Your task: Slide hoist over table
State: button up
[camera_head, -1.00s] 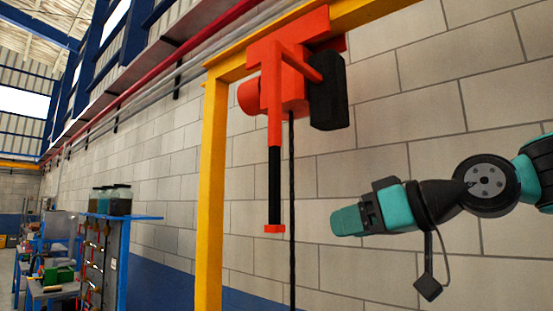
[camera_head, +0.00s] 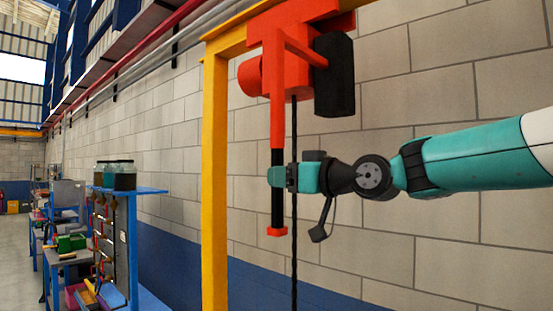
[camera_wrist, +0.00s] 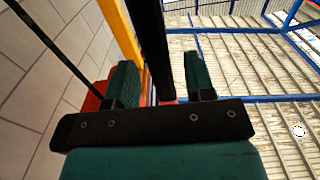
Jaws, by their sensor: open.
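The orange-red hoist (camera_head: 302,65) hangs from the yellow overhead frame in the head view. Its downward arm ends in a black grip (camera_head: 277,220) with a red tip. My gripper (camera_head: 276,176) is at the upper part of this grip, pointing left. In the wrist view the black grip (camera_wrist: 150,35) runs between the two green fingers of my gripper (camera_wrist: 162,78), which are open around it with a gap. A blue table (camera_head: 130,190) with dark jars on it stands to the left of the frame, farther back.
A yellow post (camera_head: 214,180) stands just left of the hoist. A thin black chain or cable (camera_head: 294,250) hangs down beside the grip, close to my gripper. A block wall (camera_head: 440,240) lies behind. A bench with a green bin (camera_head: 70,243) is at far left.

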jog(key=shift+p+x, duration=0.45)
jog(key=shift+x, duration=0.8)
grip_shut()
jog(key=shift+d, duration=0.1)
jog(key=shift+f, duration=0.1)
